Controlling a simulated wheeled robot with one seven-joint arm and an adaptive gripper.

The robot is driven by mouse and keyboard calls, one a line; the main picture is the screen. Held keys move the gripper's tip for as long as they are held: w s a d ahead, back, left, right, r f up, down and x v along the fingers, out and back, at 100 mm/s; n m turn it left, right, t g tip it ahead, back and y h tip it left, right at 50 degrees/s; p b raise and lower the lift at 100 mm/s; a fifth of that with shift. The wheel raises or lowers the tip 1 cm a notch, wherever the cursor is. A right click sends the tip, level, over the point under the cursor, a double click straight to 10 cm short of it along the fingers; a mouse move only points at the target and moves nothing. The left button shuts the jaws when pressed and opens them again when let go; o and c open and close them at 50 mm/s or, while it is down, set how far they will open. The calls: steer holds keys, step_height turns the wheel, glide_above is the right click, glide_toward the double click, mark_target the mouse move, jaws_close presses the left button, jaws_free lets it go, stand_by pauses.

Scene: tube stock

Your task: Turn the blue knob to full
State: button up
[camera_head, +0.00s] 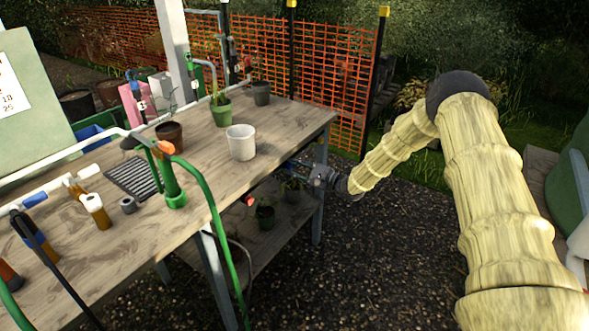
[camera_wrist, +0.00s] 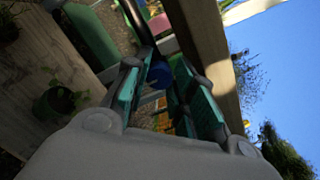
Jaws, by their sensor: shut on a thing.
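The blue knob (camera_wrist: 159,73) shows in the wrist view between the tips of my gripper's two green-padded fingers (camera_wrist: 157,80). My gripper is shut on it, with a finger on either side. The fingers cover part of the knob, and I cannot tell how far it is turned. In the head view my gripper (camera_head: 298,166) reaches in from the right, low beside the right end of the wooden bench (camera_head: 290,121). The knob is too small and covered to make out there.
A white pot (camera_head: 241,142), a green pot (camera_head: 221,112) and a green hose (camera_head: 213,205) are on or by the bench. A lower shelf (camera_head: 240,238) holds potted plants. A red piece (camera_head: 249,200) shows under the bench edge. Gravel (camera_head: 370,260) lies open to the right.

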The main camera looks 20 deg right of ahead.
steer(key=shift+m, duration=0.3)
steer(key=o, duration=0.8)
steer(key=shift+c, duration=0.2)
steer(key=shift+s+d, duration=0.1)
steer(key=v, duration=1.1)
steer(key=shift+s+d, duration=0.25)
steer(key=shift+d, duration=0.05)
steer(key=shift+f, duration=0.1)
